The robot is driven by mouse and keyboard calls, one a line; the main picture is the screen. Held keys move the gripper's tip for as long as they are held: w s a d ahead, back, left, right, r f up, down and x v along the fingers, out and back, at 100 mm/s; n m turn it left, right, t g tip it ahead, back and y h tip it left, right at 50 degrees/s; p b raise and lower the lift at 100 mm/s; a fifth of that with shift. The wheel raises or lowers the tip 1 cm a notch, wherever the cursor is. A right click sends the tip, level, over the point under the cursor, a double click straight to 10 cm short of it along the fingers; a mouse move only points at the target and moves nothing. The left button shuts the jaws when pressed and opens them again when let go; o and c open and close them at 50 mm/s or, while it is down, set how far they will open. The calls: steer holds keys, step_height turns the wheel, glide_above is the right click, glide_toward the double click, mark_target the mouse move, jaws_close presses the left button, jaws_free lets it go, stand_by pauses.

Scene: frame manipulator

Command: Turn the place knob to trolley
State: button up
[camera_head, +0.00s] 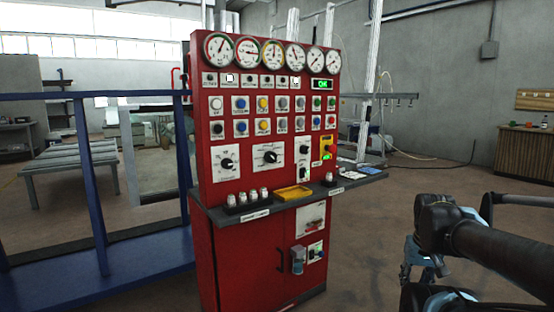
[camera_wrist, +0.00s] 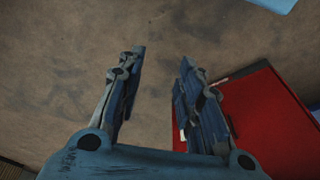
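A red control panel (camera_head: 228,185) stands in the middle of the head view, with gauges on top and rows of buttons below. My gripper (camera_head: 418,272) hangs low at the right of the head view, apart from the panel. In the wrist view my gripper (camera_wrist: 160,75) has its fingers apart, with bare floor between them.
A dark shelf (camera_head: 225,217) juts from the panel's front, with a yellow tray (camera_head: 292,192) and several small jars. A blue railing (camera_head: 95,190) stands left of the panel. Floor between the panel and my arm looks clear. A red surface (camera_wrist: 265,120) lies right in the wrist view.

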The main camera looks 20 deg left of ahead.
mark_target(274, 157)
steer(key=shift+o, duration=0.6)
steer(key=shift+w, duration=0.15)
steer(key=o, duration=0.4)
steer(key=shift+s+a+r, duration=0.1)
steer(key=shift+s+r, duration=0.05)
steer(key=shift+s, duration=0.05)
steer(key=shift+o, duration=1.2)
steer(key=w+a+r+n+t+y, duration=0.1)
steer(key=w+a+r+n+y, duration=0.2)
steer(key=w+a+r, duration=0.2)
steer(key=w+a+r+n+t+y, duration=0.2)
steer(key=w+a+r+n+y, duration=0.2)
steer(key=w+a, duration=0.5)
steer(key=a, duration=0.4)
steer(key=shift+a+r, duration=0.15)
steer(key=shift+r, duration=0.25)
steer(key=w+a+r+n+t+y, duration=0.1)
steer(key=w+a+r+t+y, duration=0.2)
steer(key=w+a+r, duration=0.45)
steer(key=w+a+r+n+t+y, duration=0.25)
steer(key=w+a+r+y, duration=0.2)
steer(key=w+a, duration=0.55)
steer(key=shift+m+t+h, duration=0.35)
steer(key=shift+m+t, duration=0.1)
steer(key=x, duration=0.6)
steer(key=s+a+x, duration=0.1)
steer(key=x, duration=0.5)
steer(key=s+r+x, duration=0.1)
steer(key=x, duration=0.5)
steer(key=shift+a, duration=0.55)
